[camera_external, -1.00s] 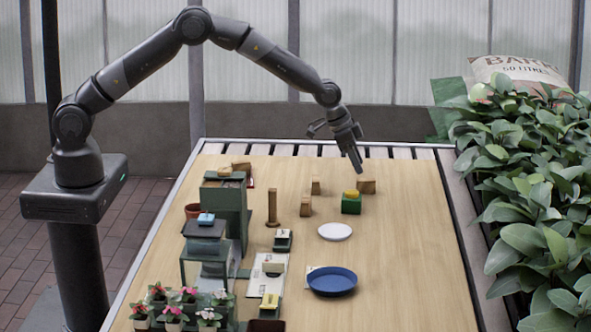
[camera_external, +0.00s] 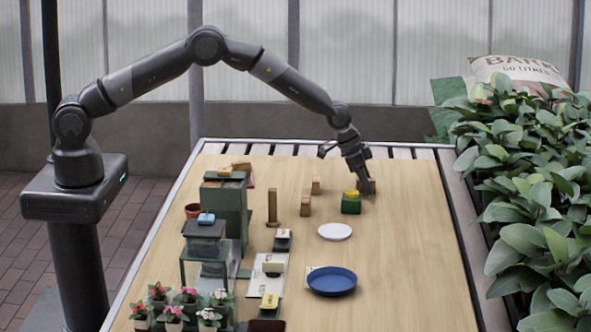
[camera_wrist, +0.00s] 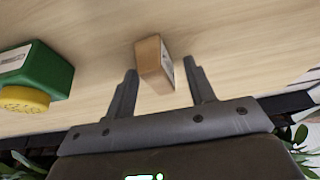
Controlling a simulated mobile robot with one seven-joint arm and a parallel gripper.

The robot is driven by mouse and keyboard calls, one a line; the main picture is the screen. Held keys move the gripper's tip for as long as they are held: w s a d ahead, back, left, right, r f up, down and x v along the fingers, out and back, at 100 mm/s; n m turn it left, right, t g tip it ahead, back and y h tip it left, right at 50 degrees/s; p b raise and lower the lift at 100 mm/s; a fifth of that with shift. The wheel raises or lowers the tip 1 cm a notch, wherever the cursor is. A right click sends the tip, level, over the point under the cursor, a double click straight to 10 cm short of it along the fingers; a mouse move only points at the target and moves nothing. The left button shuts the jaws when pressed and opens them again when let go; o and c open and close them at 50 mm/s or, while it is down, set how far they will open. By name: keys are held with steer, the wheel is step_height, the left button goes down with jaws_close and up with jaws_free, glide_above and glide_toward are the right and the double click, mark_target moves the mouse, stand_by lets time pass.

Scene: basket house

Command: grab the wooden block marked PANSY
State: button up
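A wooden block (camera_wrist: 153,64) with a pale label on its side stands between and just beyond my fingertips in the wrist view. The lettering on the label is too small to read, so I cannot tell whether it says PANSY. In the external view this block (camera_external: 371,187) is mostly hidden behind my gripper (camera_external: 364,182). My gripper (camera_wrist: 160,76) is open, its two fingers apart on either side of the block, with no grip on it. Other wooden blocks stand to the left, one at the back (camera_external: 316,185) and one nearer (camera_external: 306,206).
A white plate (camera_external: 335,231) and a blue dish (camera_external: 332,281) lie nearer the front. Leafy plants (camera_external: 535,190) line the right edge. The right side of the table is clear.

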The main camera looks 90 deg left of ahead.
steer(key=c, duration=1)
steer(key=shift+c, duration=0.2)
